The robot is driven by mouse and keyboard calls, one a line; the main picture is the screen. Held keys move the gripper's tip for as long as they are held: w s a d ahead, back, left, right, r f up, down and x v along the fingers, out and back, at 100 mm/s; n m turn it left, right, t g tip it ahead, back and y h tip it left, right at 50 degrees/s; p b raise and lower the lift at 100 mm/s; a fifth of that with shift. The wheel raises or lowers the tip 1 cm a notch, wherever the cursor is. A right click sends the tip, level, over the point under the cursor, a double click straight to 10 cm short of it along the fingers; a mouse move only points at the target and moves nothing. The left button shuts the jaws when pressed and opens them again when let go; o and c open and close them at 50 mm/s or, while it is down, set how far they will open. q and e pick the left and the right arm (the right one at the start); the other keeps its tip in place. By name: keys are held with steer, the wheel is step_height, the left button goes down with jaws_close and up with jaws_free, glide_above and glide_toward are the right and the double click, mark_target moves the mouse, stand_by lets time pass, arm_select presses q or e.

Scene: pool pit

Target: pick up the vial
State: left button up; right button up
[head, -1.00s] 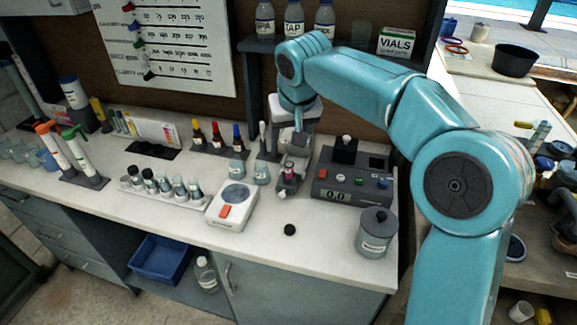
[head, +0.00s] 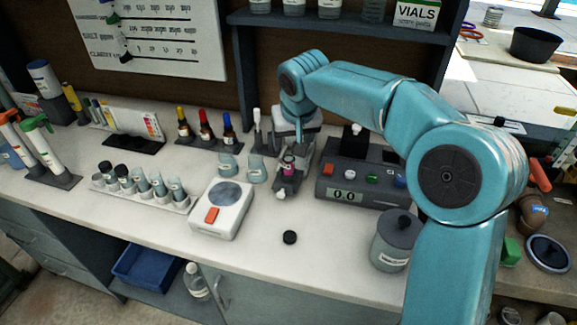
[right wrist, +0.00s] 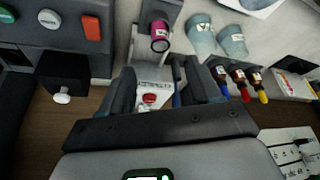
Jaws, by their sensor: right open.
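A small vial with a magenta body (head: 288,161) is in a narrow grey holder on the counter, left of the dark box with buttons. I see no contact with the vial. My left gripper is not in view.
The button box (head: 350,187) stands close to the right. Two small clear cups (head: 256,170) stand close to the left. Several dropper bottles (head: 204,127) stand behind left.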

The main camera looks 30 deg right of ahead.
mark_target(290, 159)
steer(key=x, duration=0.5)
steer(key=shift+s+a+f, duration=0.1)
steer(key=shift+f, duration=0.25)
steer(key=p+x, duration=0.1)
steer(key=x, duration=0.3)
steer(key=shift+f, duration=0.35)
steer(key=c, duration=1.1)
